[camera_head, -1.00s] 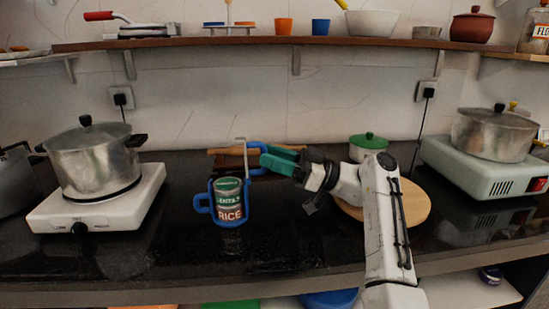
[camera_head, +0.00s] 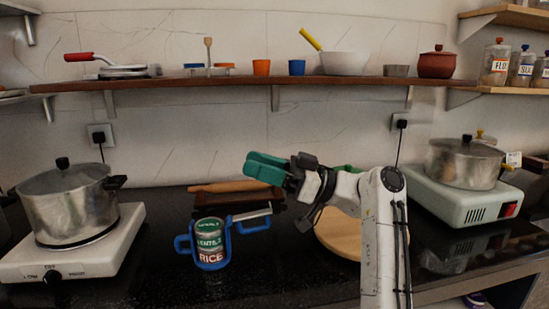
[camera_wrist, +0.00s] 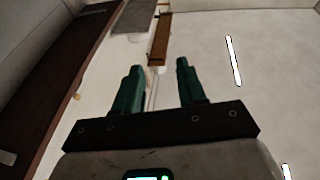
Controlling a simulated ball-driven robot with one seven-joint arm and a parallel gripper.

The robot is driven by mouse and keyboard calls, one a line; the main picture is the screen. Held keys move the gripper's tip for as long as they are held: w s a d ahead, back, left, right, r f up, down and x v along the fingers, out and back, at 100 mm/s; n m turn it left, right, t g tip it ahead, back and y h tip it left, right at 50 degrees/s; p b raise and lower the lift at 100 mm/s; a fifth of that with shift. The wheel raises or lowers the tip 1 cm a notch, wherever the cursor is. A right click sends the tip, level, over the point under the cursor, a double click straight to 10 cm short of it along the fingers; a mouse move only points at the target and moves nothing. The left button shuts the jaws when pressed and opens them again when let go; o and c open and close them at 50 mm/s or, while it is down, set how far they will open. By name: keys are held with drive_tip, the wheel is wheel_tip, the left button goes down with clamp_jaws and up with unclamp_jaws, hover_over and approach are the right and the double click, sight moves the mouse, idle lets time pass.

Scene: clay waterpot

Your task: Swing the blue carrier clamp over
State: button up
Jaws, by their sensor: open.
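The blue carrier (camera_head: 207,259) stands upright on the dark counter, left of centre in the head view. It holds stacked cans, with a rice can (camera_head: 209,255) at the bottom and a green-topped can (camera_head: 210,224) at the top. The blue clamp loop (camera_head: 252,229) sticks out to the right of the carrier's upright, with a grey bar (camera_head: 252,214) lying nearly level along it. The clamp is not over the cans. My gripper (camera_head: 251,164) is above and to the right of the carrier, apart from it. In the wrist view its green fingers (camera_wrist: 160,66) are apart with nothing between them.
A wooden rolling pin (camera_head: 232,187) lies behind the carrier. A pot on a white hotplate (camera_head: 75,250) stands left; another on a green hotplate (camera_head: 460,197) stands right. A round board (camera_head: 340,235) is right of the carrier. A loaded shelf (camera_head: 235,84) runs above.

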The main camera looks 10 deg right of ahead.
drive_tip(key=s+d+r, duration=0.1)
drive_tip(key=s+r, duration=0.2)
drive_tip(key=s, duration=0.5)
drive_tip(key=shift+s+r+p, duration=0.2)
drive_tip(key=shift+r+p, duration=0.05)
drive_tip(key=shift+p, duration=0.2)
